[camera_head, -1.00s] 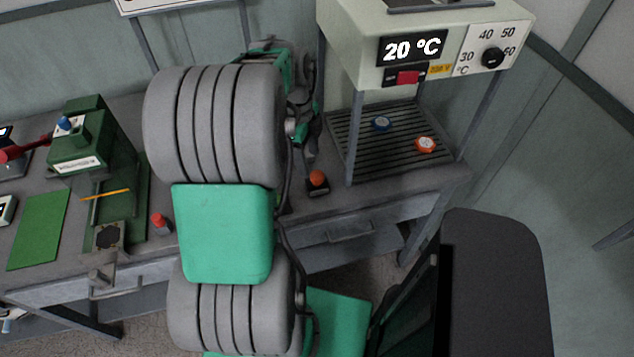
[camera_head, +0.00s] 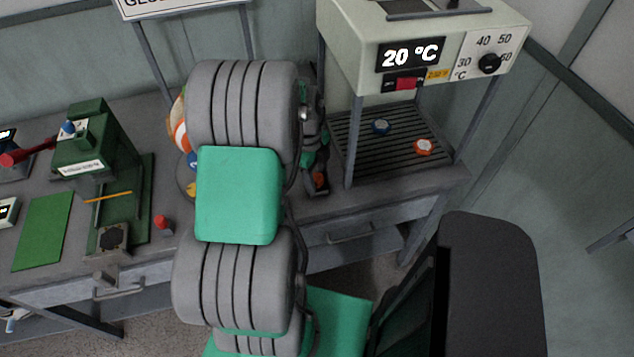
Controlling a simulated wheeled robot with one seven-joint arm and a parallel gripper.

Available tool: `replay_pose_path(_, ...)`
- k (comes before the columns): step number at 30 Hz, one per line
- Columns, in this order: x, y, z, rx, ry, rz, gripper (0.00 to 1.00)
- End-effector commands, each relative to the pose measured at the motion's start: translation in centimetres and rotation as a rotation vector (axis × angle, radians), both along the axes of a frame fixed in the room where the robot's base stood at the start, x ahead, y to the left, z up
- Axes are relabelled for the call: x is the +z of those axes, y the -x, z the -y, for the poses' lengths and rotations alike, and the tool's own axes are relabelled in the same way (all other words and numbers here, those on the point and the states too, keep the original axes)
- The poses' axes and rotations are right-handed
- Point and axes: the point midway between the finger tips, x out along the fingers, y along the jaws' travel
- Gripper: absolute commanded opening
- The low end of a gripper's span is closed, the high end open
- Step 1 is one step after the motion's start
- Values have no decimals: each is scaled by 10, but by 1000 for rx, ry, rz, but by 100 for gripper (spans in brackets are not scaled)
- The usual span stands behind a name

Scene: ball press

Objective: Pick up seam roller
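I cannot make out a seam roller for certain. A small dark item with an orange-red top (camera_head: 320,180) lies on the bench near the front edge, right of my arm; I cannot tell what it is. My gripper (camera_head: 316,165) points down close to that item, at or just above it. My own arm hides much of the gripper, and its finger gap is not clear. A small red-capped piece (camera_head: 162,224) stands on the bench left of my arm.
A green press (camera_head: 85,140), a green mat (camera_head: 43,230) and a multicoloured ball (camera_head: 180,137) are on the left.

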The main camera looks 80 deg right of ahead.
Motion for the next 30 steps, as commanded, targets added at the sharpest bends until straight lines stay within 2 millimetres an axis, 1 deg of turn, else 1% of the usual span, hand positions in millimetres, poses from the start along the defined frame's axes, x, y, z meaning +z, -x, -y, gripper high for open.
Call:
replay_pose_path(1, 0, 0, 0, 0, 0, 0, 43)
replay_pose_path(2, 0, 0, 0, 0, 0, 0, 41)
replay_pose_path(17, 0, 0, 0, 1, 0, 0, 0)
replay_pose_path(30, 1, 0, 1, 0, 2, 0, 0)
